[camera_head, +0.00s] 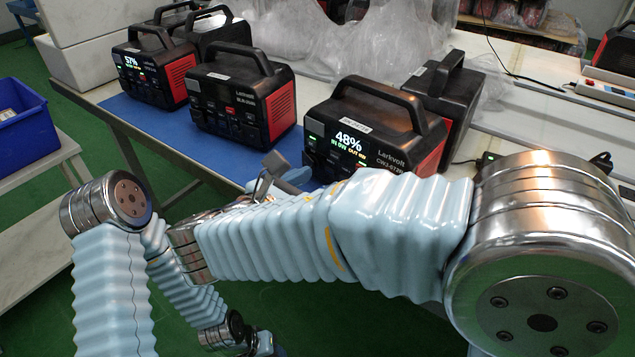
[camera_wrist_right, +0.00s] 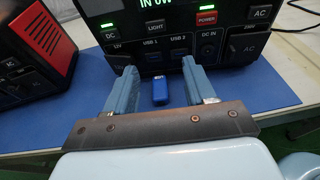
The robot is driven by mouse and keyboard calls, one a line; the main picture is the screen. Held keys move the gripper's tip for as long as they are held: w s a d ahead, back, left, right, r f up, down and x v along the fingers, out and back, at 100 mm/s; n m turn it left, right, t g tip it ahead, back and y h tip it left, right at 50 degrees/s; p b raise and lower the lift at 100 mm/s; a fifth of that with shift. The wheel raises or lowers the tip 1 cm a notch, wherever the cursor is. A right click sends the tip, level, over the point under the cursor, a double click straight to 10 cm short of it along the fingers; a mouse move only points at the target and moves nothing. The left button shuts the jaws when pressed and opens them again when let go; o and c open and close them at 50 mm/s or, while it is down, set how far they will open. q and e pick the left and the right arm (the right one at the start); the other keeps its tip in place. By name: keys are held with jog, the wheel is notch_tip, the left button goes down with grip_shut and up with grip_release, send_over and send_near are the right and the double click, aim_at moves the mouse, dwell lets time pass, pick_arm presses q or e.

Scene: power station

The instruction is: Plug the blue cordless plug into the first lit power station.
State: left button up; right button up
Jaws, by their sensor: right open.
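The blue plug (camera_wrist_right: 160,92) is a small block between the two fingers of my right gripper (camera_wrist_right: 158,70), close before the front panel of a lit power station (camera_wrist_right: 190,42). I cannot tell whether it touches that panel. My right gripper is open; in the head view (camera_head: 276,178) its arm largely hides it and the plug is not visible. The lit station showing 48% (camera_head: 375,135) stands right of centre. Another lit station, showing 57% (camera_head: 155,68), stands at the left. The station between them (camera_head: 240,98) has a dark screen. My left gripper (camera_head: 262,343) is low at the bottom edge, its fingers unclear.
The stations stand on a blue mat (camera_head: 197,150) on a white table (camera_head: 540,125). More stations (camera_head: 450,90) stand behind them. Plastic wrap (camera_head: 340,40) lies at the back. A blue bin (camera_head: 22,120) is at far left. A cable (camera_wrist_right: 299,25) shows at right in the wrist view.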

jog(key=v, duration=1.3)
jog(key=shift+s, duration=0.1)
